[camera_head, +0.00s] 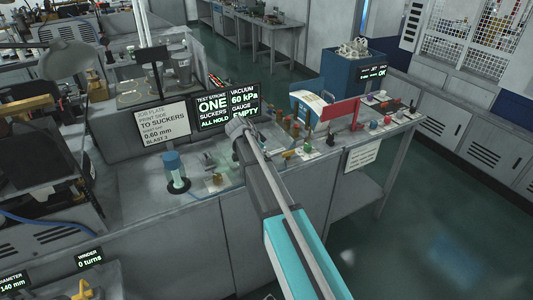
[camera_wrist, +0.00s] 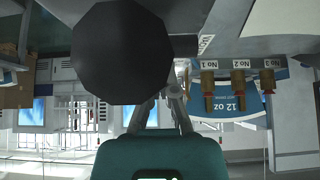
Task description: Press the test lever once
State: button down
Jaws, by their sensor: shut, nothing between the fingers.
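The test lever cannot be singled out with certainty. In the wrist view a large dark octagonal knob (camera_wrist: 120,52) sits very close in front of my gripper (camera_wrist: 163,100), overlapping its fingertips; I cannot tell whether they touch or whether it is the lever's end. My gripper is shut and empty, its teal body at the bottom of the view. In the head view my arm reaches over the bench, its end in front of the display (camera_head: 227,106), hiding what lies behind. The display reads "TEST STROKE ONE", "SUCKERS ALL HOLD", "VACUUM 60 kPa" and "GAUGE EMPTY".
A sign (camera_head: 163,124) and a blue-topped cylinder (camera_head: 175,172) stand left of my arm. Small coloured parts and a red panel (camera_head: 340,109) are to its right. Several brass pieces (camera_wrist: 238,90) with number labels show in the wrist view. The floor (camera_head: 420,220) at right is clear.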

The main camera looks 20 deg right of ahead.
jog(key=shift+a, duration=0.15)
jog(key=shift+r, duration=0.15)
jog(key=shift+r+p, duration=0.15)
jog(key=shift+p, duration=0.15)
jog(key=r+p, duration=0.2)
jog(key=d+r+p, duration=0.1)
jog(key=shift+r+p, duration=0.35)
jog(key=p+v, duration=0.8)
jog(key=v, duration=0.1)
jog(key=shift+r, duration=0.4)
dwell(0.5)
jog(key=s+f+n+y+b, duration=0.3)
jog(key=s+f+n, duration=0.3)
jog(key=s, duration=0.7)
jog(key=s+a+f+n+g+y+b, duration=0.1)
jog(key=s+f+n+y+b, duration=0.3)
jog(key=s+n, duration=0.5)
jog(key=shift+s+a+f+g+b, duration=0.3)
jog(key=shift+s+f+b, duration=0.8)
jog(key=shift+s, duration=1.65)
